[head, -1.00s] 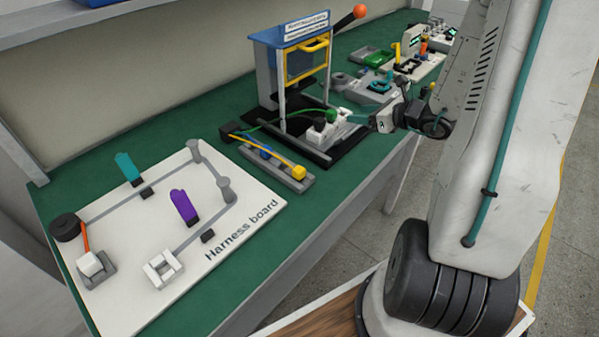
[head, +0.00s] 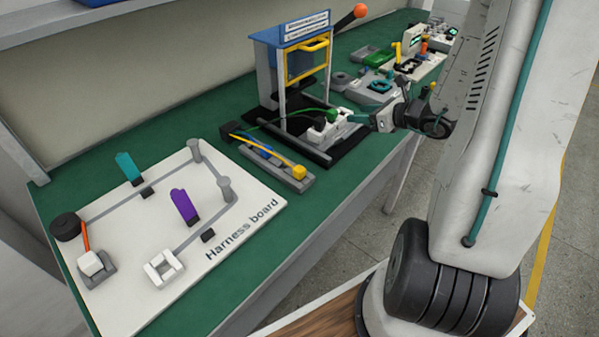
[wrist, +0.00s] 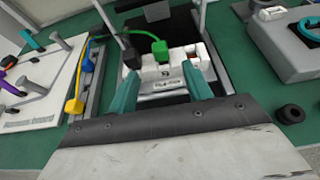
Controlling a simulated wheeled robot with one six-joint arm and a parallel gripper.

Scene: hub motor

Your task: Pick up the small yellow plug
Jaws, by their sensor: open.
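The small yellow plug (head: 299,172) sits at the near right end of a grey rack on the bench, with a yellow cable running from it. In the wrist view the yellow plug (wrist: 74,105) is at the left, beyond the left finger. My gripper (head: 358,117) is at the front of the press stand, to the right of and farther back than the yellow plug. In the wrist view my gripper (wrist: 160,91) has its two teal fingers apart, with nothing held. They point toward a white connector block (wrist: 168,76), which has a green plug (wrist: 160,49) at it.
The harness board (head: 235,240) lies at the left. The blue press stand (head: 290,40) rises behind the connector block, its posts close to my gripper. A black plug (wrist: 131,56) is near the green one. Bare green bench (head: 340,178) lies right of the rack.

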